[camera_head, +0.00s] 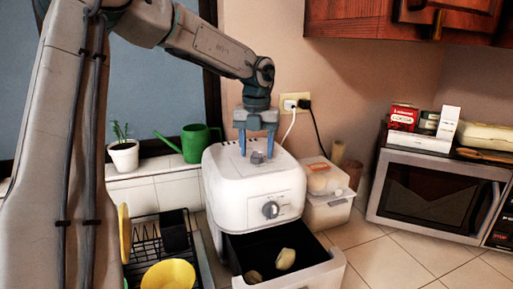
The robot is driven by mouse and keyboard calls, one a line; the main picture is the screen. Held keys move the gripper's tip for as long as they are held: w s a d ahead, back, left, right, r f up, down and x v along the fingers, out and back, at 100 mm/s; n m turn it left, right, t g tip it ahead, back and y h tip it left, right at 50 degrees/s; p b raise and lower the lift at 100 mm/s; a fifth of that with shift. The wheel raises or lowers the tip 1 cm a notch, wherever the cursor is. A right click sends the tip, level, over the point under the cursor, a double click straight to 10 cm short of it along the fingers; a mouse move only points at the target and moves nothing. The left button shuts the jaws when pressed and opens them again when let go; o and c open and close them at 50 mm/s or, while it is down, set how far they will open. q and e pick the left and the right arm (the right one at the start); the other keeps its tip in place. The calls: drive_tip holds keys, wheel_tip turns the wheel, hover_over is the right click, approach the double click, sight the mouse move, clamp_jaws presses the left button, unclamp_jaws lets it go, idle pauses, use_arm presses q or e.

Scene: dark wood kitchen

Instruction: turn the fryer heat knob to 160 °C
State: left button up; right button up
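The white fryer (228,183) stands on the counter in the middle of the head view. It has a round grey dial (270,210) on its front and a small grey knob (258,157) on its top. Which one sets the heat, and any temperature marks, are too small to read. My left gripper (256,153) points straight down over the fryer's top, its two blue-grey fingers apart on either side of the small top knob. I cannot tell whether they touch it. The fryer's drawer (318,272) is pulled out, with a few pale food pieces (285,259) in it. My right gripper is not in view.
A black dish rack (150,245) with a yellow bowl (168,275) stands left of the fryer. Clear food boxes (327,210) stand close on its right, and a microwave (430,195) is farther right. Tiled counter (385,262) before the microwave is free. A green watering can (195,142) is behind.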

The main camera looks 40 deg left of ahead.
sight(256, 152)
use_arm(q)
drive_tip(key=shift+r+p, duration=0.65)
drive_tip(key=shift+p, duration=0.05)
wheel_tip(256, 152, up, 10)
drive_tip(key=p, duration=0.9)
drive_tip(key=shift+f, duration=0.25)
drive_tip(key=shift+f, duration=0.1)
